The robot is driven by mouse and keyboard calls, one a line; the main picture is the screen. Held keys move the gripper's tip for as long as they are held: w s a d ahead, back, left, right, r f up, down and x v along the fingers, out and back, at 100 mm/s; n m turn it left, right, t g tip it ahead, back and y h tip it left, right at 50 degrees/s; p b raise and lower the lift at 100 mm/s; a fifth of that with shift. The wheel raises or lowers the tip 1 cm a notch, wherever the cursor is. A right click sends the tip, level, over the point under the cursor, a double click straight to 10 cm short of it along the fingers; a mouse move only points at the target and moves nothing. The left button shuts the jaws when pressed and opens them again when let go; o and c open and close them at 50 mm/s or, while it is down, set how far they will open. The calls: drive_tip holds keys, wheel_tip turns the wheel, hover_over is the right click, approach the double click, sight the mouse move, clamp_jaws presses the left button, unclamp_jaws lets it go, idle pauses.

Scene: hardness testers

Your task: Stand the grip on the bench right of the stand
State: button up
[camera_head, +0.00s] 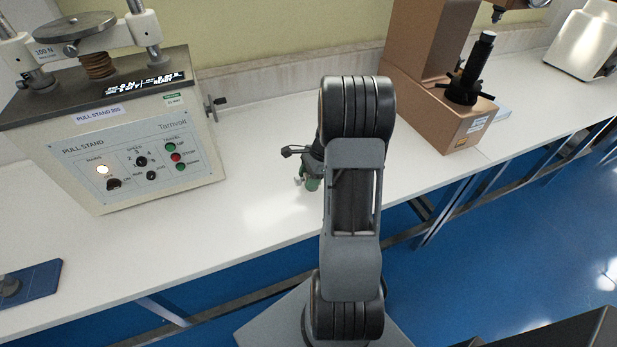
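The pull stand (135,140) is a beige tester with a dark top plate, a control panel and a lit white lamp. It stands on the white bench (250,205) at the left. A small green and metal piece, which looks like the grip (311,183), shows right of the stand, beside my arm. My gripper (313,165) is mostly hidden behind my arm, directly above and against this piece. I cannot tell whether its fingers are closed on the piece, or whether the piece touches the bench.
A brown tester (425,85) with a black spindle stands on the bench to the right. A crank handle (216,107) sticks out from the stand's right side. A blue plate (30,283) lies at the front left. Bare bench lies between stand and arm.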

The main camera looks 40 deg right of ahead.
drive_tip(key=shift+o, duration=0.4)
drive_tip(key=shift+r, duration=0.2)
drive_tip(key=v, duration=1.1)
drive_tip(key=s+a+r+n+h, duration=0.1)
drive_tip(key=s+a+r+n, duration=0.1)
drive_tip(key=a+n, duration=0.5)
drive_tip(key=s+a+r+n+t+h, duration=0.1)
drive_tip(key=s+a+n, duration=0.4)
drive_tip(key=a+n, duration=0.2)
drive_tip(key=s+a+r+n+t+h, duration=0.1)
drive_tip(key=s+a+r+n+h, duration=0.1)
drive_tip(key=a+n, duration=0.5)
drive_tip(key=shift+s+a+r, duration=0.35)
drive_tip(key=shift+s+a, duration=0.4)
drive_tip(key=shift+a, duration=0.35)
drive_tip(key=shift+p, duration=0.3)
